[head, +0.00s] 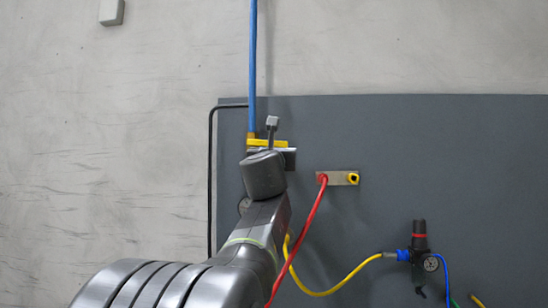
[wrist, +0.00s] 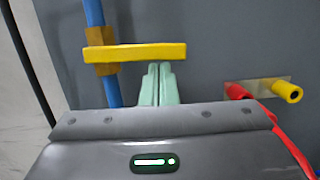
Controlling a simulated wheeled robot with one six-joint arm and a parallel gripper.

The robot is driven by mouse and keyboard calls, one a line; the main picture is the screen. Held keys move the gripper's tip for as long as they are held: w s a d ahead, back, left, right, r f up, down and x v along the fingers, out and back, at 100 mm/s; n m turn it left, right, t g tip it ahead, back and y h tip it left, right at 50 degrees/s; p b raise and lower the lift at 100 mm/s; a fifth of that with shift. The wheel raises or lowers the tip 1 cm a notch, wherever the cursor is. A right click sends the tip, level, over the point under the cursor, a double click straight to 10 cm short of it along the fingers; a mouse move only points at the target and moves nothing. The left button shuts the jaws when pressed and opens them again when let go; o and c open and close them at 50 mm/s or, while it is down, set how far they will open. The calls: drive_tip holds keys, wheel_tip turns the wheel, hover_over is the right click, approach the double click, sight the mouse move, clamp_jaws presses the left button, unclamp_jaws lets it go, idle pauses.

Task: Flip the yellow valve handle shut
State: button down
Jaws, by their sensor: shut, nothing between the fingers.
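The yellow valve handle (wrist: 140,52) is a flat bar lying crosswise to the blue pipe, at a brass valve body (wrist: 100,50) in the wrist view. In the head view the handle (head: 266,142) shows partly behind my wrist. My gripper (wrist: 160,68) is shut and empty, with its pale green fingers together. The fingertips appear just below the handle's middle in the wrist view; I cannot tell whether they touch it. In the head view the fingers are hidden behind my wrist.
The blue pipe (head: 252,60) runs down the wall to the valve. A plate (head: 337,178) with red and yellow sockets is at right. The red hose (head: 307,230) hangs close beside my arm. A regulator with gauge (head: 419,245) sits lower right.

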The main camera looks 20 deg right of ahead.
drive_tip(key=shift+d+r+n, duration=0.15)
drive_tip(key=shift+r+n, duration=0.15)
drive_tip(key=shift+n, duration=0.3)
drive_tip(key=shift+f, duration=0.15)
idle(0.3)
drive_tip(key=s+a+f+b, duration=0.3)
drive_tip(key=s+f+b, duration=0.2)
drive_tip(key=s, duration=0.4)
drive_tip(key=shift+a+f+b, duration=0.35)
drive_tip(key=shift+a+f, duration=0.05)
drive_tip(key=shift+f, duration=0.2)
